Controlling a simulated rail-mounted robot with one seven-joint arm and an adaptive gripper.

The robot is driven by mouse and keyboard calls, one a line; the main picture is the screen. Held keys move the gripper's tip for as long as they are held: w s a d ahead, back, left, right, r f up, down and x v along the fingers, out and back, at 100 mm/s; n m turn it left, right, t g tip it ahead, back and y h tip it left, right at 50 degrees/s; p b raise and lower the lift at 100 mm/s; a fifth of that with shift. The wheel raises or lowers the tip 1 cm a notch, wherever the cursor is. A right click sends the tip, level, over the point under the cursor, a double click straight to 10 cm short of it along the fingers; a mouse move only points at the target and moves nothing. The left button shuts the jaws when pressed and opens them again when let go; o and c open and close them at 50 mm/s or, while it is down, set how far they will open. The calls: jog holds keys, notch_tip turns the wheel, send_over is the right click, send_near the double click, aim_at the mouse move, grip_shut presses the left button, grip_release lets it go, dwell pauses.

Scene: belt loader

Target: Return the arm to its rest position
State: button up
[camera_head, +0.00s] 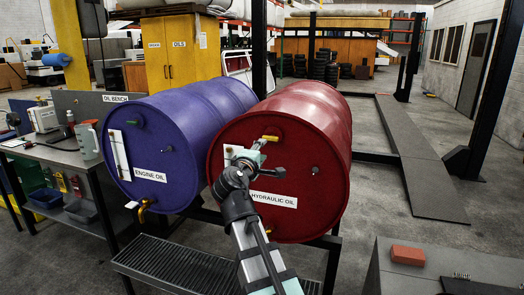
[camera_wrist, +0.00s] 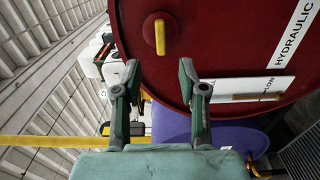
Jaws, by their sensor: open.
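My arm reaches up from the bottom middle of the head view to the front face of the red hydraulic oil drum (camera_head: 325,150). My gripper (camera_head: 268,157) is in front of that face, just below a yellow fitting (camera_head: 269,138) near the drum's top. In the wrist view my gripper (camera_wrist: 160,78) has its two fingers apart with nothing between them. The yellow fitting (camera_wrist: 160,37) lies beyond the fingertips, roughly in line with the gap. Whether a finger touches the drum (camera_wrist: 220,30) is unclear.
A blue engine oil drum (camera_head: 165,120) lies left of the red one, above a dark grate (camera_head: 185,265). A bench (camera_head: 75,150) with containers stands at left. At lower right is a surface (camera_head: 440,262) with a red-brown block (camera_head: 407,255). Open floor (camera_head: 385,205) shows at right.

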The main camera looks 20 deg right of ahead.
dwell(0.3)
jog(key=s+a+f+m+g+y+p, duration=0.1)
jog(key=a+f+m+g+y, duration=0.15)
jog(key=f, duration=1.15)
jog(key=s+a+f+m+g+y+p, duration=0.1)
jog(key=f+m+g+y, duration=0.2)
jog(key=f, duration=1.1)
jog(key=s+a+f+m+g+y+p, duration=0.15)
jog(key=s+f, duration=0.25)
jog(key=f, duration=0.6)
jog(key=s+a+f+g+y, duration=0.1)
jog(key=s+a+f+g, duration=0.25)
jog(key=f, duration=0.55)
jog(key=s+a+f+g+y+p, duration=0.1)
jog(key=s+a+f+g, duration=0.1)
jog(key=s+f, duration=0.5)
jog(key=s+a+f+m+g+y+p, duration=0.1)
jog(key=s+f+g, duration=0.3)
jog(key=s, duration=1.5)
jog(key=s+a+f+m+g+y+p, duration=0.1)
jog(key=s+a+f+g+y+p, duration=0.1)
jog(key=s+f, duration=0.9)
jog(key=shift+s+a+g+p, duration=0.75)
jog(key=shift+s+a+g, duration=0.15)
jog(key=shift+s, duration=0.35)
jog(key=shift+c, duration=0.3)
